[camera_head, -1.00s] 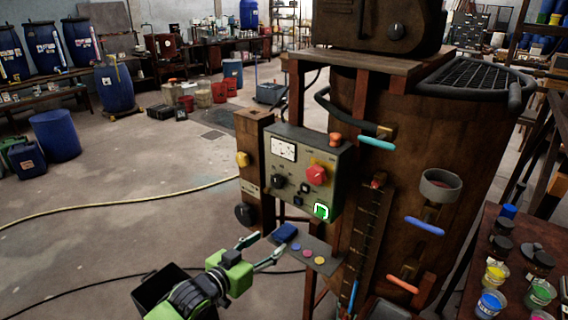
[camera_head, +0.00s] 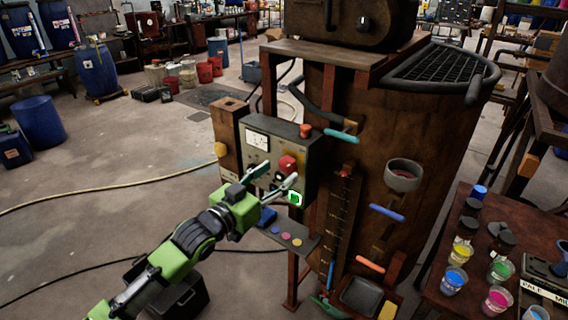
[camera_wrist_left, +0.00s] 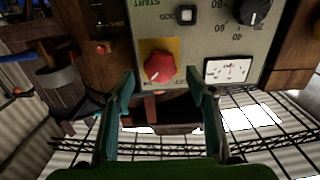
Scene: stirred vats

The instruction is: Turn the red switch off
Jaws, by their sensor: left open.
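The red switch (camera_head: 287,165) is a knob on the front of the grey control panel (camera_head: 310,160), fixed to the big brown vat. In the left wrist view the red switch (camera_wrist_left: 160,67) sits on a yellow plate, upper middle, just beyond the fingertips. My left gripper (camera_head: 275,178) is open and empty in front of the panel, close to the switch. In the left wrist view its two fingers (camera_wrist_left: 163,85) stand apart, one to each side of the switch's position. I cannot tell whether a finger touches the switch. My right gripper is not in view.
A green lit button (camera_head: 296,198) is on the panel, right of the gripper. A small shelf (camera_head: 303,241) with coloured buttons juts out below. Coloured handles stick out of the vat (camera_head: 425,140). A table (camera_head: 430,270) with paint cups stands at right. The floor at left is open.

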